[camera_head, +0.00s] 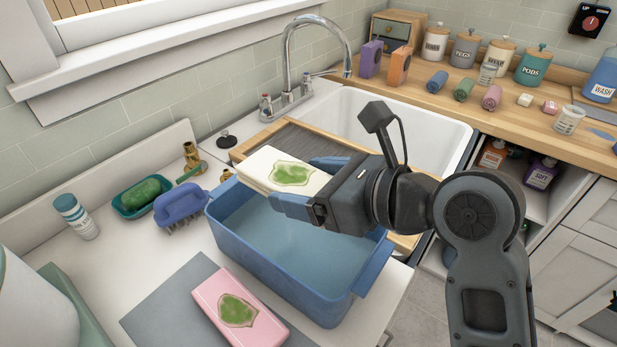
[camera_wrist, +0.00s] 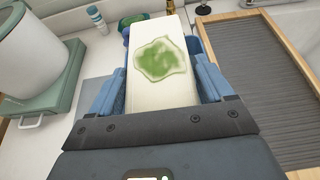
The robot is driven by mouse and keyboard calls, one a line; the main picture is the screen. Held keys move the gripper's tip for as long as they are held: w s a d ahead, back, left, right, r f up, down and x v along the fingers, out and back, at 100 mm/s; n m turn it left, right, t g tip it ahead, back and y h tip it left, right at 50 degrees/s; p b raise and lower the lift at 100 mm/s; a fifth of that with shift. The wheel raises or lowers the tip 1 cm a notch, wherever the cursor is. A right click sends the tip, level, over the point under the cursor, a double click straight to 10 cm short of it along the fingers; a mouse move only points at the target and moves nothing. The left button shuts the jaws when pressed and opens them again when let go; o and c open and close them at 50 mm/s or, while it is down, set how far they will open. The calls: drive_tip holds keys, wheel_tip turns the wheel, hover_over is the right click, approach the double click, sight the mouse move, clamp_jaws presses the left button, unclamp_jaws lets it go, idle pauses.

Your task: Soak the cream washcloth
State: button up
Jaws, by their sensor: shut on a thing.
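The cream washcloth (camera_head: 272,170), a folded block with a green stain on top, is held above the blue tub. It also fills the middle of the wrist view (camera_wrist: 161,75), with its stain facing up. My gripper (camera_head: 300,185) is shut on it, with one blue finger on each side; the fingers also show in the wrist view (camera_wrist: 160,85). The blue tub (camera_head: 275,275) stands on the white counter and holds bluish water. The cloth hangs over the tub's far rim area, above the water. Part of the tub is hidden behind my arm.
A pink folded cloth (camera_head: 238,308) with a green stain lies on a grey mat (camera_head: 160,300) in front of the tub. A purple brush (camera_head: 181,204), a green soap dish (camera_head: 128,208) and a small bottle (camera_head: 75,217) stand left. The sink (camera_head: 385,130) and wooden-framed washboard (camera_head: 320,152) lie behind.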

wheel_tip(320, 180, down, 3)
drive_tip(key=b, duration=0.2)
drive_tip(key=shift+r+b, duration=0.2)
drive_tip(key=shift+b, duration=0.2)
wheel_tip(320, 180, down, 5)
drive_tip(key=shift+r, duration=0.2)
drive_tip(key=o, duration=0.9)
drive_tip(key=shift+o, duration=0.2)
wheel_tip(320, 180, up, 6)
drive_tip(key=p, duration=0.6)
drive_tip(key=shift+f, duration=0.15)
drive_tip(key=shift+r, duration=1.15)
